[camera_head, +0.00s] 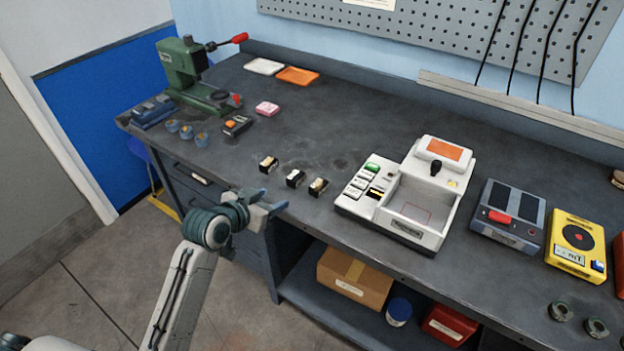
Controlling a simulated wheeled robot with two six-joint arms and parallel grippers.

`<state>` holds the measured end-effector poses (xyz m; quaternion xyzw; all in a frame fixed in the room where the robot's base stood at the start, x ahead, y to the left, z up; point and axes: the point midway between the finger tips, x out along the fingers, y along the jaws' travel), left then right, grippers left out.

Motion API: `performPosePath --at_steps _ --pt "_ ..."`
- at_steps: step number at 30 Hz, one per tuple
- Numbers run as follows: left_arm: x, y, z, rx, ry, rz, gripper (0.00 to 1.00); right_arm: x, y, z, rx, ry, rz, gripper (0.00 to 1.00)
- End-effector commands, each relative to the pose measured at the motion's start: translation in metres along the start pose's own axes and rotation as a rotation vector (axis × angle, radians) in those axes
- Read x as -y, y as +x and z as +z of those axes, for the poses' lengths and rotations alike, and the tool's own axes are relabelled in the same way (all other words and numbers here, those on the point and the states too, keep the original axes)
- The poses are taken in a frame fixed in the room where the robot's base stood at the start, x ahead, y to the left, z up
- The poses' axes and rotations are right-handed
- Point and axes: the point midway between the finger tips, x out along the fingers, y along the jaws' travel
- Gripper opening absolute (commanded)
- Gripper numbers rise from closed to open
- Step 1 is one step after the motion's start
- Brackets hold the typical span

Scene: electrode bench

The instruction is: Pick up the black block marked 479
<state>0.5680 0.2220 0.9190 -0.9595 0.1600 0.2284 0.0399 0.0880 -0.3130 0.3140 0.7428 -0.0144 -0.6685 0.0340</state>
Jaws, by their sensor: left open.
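Three small black blocks with pale tops stand in a slanting row near the front edge of the bench: a left block (268,165), a middle block (295,178) and a right block (318,188). Their markings are too small to read, so I cannot tell which is 479. My left gripper (272,199) is open and empty at the bench's front edge. It is in front of the left and middle blocks and appears apart from them. My right gripper is not in view.
A white device (415,235) with a recessed tray stands right of the blocks. A green press (182,65) stands at the back left, with several grey-blue round pieces (187,132) in front. A grey box (510,208) and a yellow box (577,245) are farther right. The bench (330,125) behind the blocks is clear.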

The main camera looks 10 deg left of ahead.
Motion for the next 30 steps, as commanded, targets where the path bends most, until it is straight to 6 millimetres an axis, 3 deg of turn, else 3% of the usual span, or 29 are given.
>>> performPosePath --at_steps 6,10,18,25,30 --pt "0.005 0.006 -0.026 -0.063 0.010 0.010 0.53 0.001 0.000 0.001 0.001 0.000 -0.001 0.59" --pt "0.005 0.013 -0.032 -0.076 0.008 0.014 0.53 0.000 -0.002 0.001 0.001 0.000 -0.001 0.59" --pt "0.004 0.054 -0.036 -0.074 0.008 0.013 0.53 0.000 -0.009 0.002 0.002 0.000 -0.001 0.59" --pt "0.002 0.070 -0.039 -0.075 0.008 0.014 0.53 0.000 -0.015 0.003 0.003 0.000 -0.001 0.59" --pt "-0.002 0.094 -0.045 -0.074 0.008 0.014 0.53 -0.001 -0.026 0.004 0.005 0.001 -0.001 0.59"
